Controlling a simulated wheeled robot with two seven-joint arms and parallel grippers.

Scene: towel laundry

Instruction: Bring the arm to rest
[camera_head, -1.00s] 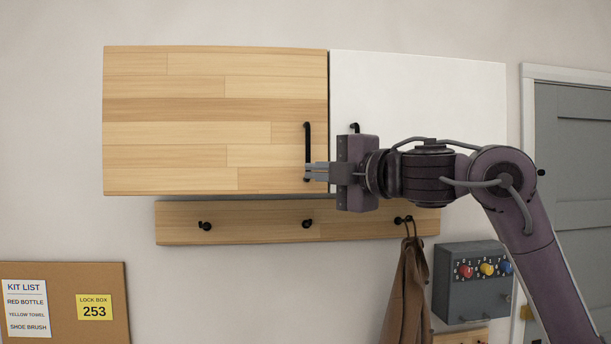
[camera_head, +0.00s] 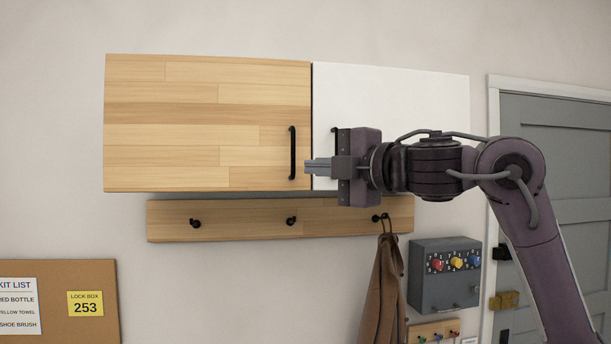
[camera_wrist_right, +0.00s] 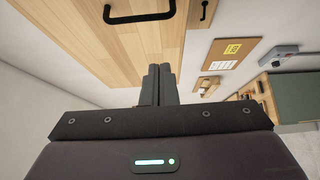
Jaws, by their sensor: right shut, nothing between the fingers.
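My right gripper (camera_head: 308,167) is shut and empty. It is held up in front of the wall cabinet, its fingertips just right of the black handle (camera_head: 292,153) on the wooden door (camera_head: 200,120). In the head view the fingers look apart from the handle. In the right wrist view the two fingers (camera_wrist_right: 157,85) lie together, with the wooden door (camera_wrist_right: 110,45) and its handle (camera_wrist_right: 138,16) beyond them. My left gripper is not in view.
A white cabinet door (camera_head: 400,100) is partly hidden by my right arm. Below are a hook rail (camera_head: 250,222), a brown garment (camera_head: 382,290), and a grey lock box (camera_head: 425,285) with coloured knobs. A cork board (camera_head: 60,325) hangs lower left, a grey door (camera_head: 560,180) stands right.

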